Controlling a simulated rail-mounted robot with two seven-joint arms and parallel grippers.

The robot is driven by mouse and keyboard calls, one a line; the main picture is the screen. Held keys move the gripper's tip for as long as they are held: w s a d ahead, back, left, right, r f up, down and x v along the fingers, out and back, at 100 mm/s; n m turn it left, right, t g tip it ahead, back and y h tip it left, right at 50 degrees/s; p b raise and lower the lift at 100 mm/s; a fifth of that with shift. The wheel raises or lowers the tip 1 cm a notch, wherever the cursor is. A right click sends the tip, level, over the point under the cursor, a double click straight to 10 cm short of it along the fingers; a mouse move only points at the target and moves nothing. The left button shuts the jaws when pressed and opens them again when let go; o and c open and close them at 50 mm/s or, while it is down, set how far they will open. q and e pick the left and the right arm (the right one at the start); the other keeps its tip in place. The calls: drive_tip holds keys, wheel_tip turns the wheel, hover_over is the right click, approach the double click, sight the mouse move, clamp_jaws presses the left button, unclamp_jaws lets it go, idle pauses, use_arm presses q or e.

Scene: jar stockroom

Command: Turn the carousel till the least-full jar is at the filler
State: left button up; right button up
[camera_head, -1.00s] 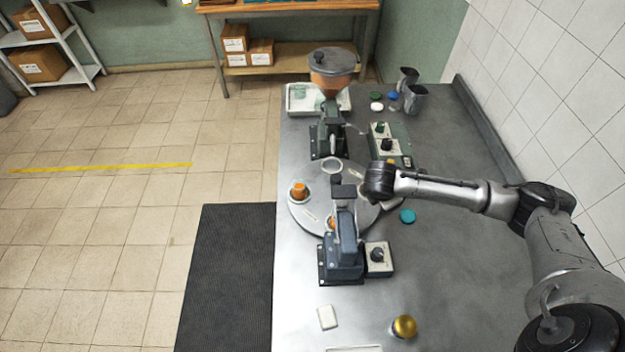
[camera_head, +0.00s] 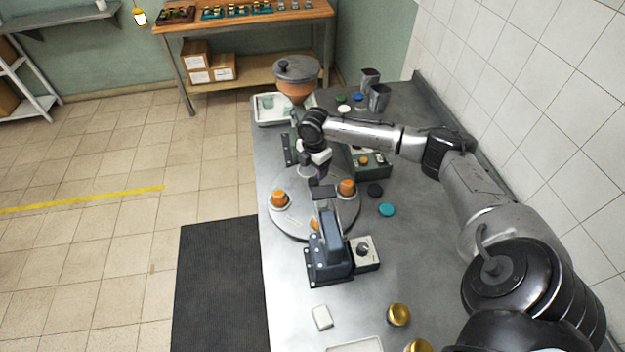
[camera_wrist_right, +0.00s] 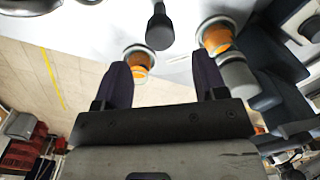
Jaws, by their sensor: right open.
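The round grey carousel (camera_head: 290,229) lies on the steel bench. A jar with orange contents (camera_head: 279,198) stands at its left edge, and another orange jar (camera_head: 346,187) at its right. A third orange patch shows behind the blue-grey press, mostly hidden. The filler, with its orange hopper (camera_head: 297,88), stands at the far side, partly behind my arm. My right gripper (camera_head: 318,178) points down over the carousel's far part, open and empty. In the wrist view its fingers (camera_wrist_right: 163,78) are apart, with a dark knob (camera_wrist_right: 159,26) beyond them. Exact fill levels are unclear.
The blue-grey press (camera_head: 328,250) and its dial box (camera_head: 365,253) stand at the carousel's near side. A green control box (camera_head: 371,166) and a teal lid (camera_head: 386,209) are to the right. Metal cups (camera_head: 377,97) stand behind. Gold lids (camera_head: 398,314) lie in front.

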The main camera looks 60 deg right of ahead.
sight(314, 180)
wheel_tip(314, 180, down, 7)
drive_tip(key=shift+f+p, duration=0.15)
drive_tip(key=shift+p, duration=0.35)
clamp_jaws()
idle(0.5)
